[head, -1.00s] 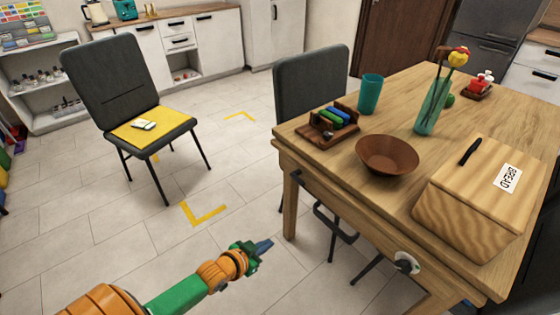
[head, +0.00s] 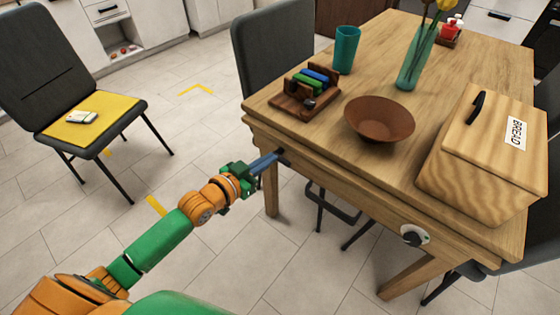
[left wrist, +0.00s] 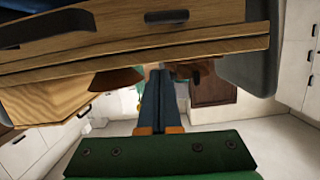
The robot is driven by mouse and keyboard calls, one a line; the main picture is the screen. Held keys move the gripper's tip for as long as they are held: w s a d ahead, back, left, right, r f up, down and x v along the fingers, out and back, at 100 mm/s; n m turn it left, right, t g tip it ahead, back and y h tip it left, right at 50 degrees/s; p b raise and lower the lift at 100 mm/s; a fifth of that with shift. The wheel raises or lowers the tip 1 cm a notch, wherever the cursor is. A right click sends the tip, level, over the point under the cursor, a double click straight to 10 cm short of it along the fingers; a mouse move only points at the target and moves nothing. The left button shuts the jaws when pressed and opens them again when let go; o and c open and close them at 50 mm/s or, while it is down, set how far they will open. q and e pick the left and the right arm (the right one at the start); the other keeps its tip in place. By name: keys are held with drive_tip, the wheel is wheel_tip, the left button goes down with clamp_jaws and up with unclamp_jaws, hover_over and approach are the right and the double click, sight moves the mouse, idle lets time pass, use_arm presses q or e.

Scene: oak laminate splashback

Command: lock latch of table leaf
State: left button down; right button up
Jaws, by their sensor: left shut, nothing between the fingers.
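The wooden table (head: 462,60) fills the right of the head view. A round black knob on a pale plate (head: 414,236), which looks like the latch, is on its front side near the right corner. I cannot read its setting. My left gripper (head: 278,156) is shut and empty, its blue fingers at the table's left front edge, well left of the knob. A small dark part shows at the fingertips; I cannot tell if they touch it. In the left wrist view the shut fingers (left wrist: 158,76) point toward the table edge (left wrist: 100,62). My right gripper is out of view.
On the table are a brown bowl (head: 380,118), a bread box (head: 483,155), a wooden holder (head: 307,92), a teal cup (head: 346,50) and a vase (head: 415,58). A dark chair (head: 275,55) stands behind the table's left side. Floor is clear before the table front.

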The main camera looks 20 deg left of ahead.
use_arm(q)
drive_tip(key=b, duration=0.2)
hover_over(283, 157)
drive_tip(key=s, duration=0.3)
drive_tip(key=f, duration=0.2)
drive_tip(key=shift+d+f, duration=0.2)
drive_tip(key=shift+f, duration=0.95)
drive_tip(key=shift+f+b, duration=0.3)
drive_tip(key=shift+f, duration=0.25)
